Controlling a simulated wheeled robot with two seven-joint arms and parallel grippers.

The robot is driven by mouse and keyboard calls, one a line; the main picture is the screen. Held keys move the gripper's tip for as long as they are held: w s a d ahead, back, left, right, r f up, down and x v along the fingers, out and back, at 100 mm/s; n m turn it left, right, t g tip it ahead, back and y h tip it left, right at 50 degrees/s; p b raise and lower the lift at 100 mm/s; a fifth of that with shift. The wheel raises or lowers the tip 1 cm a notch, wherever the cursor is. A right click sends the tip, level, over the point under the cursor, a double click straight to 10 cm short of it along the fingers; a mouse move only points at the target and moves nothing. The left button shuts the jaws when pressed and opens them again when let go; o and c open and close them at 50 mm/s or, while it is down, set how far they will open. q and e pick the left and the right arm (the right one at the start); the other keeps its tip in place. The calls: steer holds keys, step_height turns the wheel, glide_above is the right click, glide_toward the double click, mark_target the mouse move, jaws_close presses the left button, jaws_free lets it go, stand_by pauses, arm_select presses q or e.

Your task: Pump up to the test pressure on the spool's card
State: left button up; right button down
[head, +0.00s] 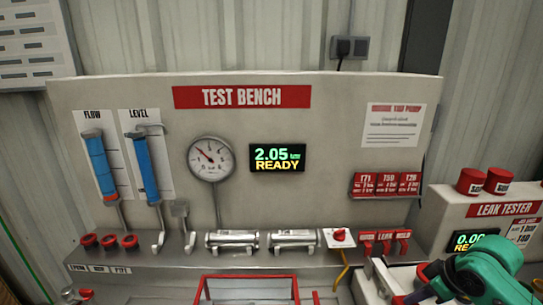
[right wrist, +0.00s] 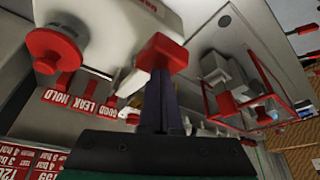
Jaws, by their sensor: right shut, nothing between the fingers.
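The test bench panel (head: 257,125) carries a round gauge (head: 210,158) and a display (head: 277,158) reading 2.05 and READY. Its needle points to the upper left. Red cards (head: 385,184) hang on the panel's right; their small print is mostly unreadable. My right gripper (head: 405,297) is at the bottom right of the head view, partly cut off. In the right wrist view its dark fingers (right wrist: 164,100) are shut and empty, with a red block (right wrist: 162,52) at their tips; I cannot tell whether they touch it. My left gripper is out of view.
A red knob on a white box (head: 340,237) stands on the ledge, beside red tags (head: 385,240). A red-framed tray (head: 248,277) is at the bottom middle. The leak tester (head: 500,212) stands at the right.

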steer(key=shift+f, duration=0.55)
steer(key=shift+r, duration=0.1)
steer(key=shift+r+p, duration=0.65)
steer(key=shift+p, duration=0.4)
steer(key=shift+f, duration=0.15)
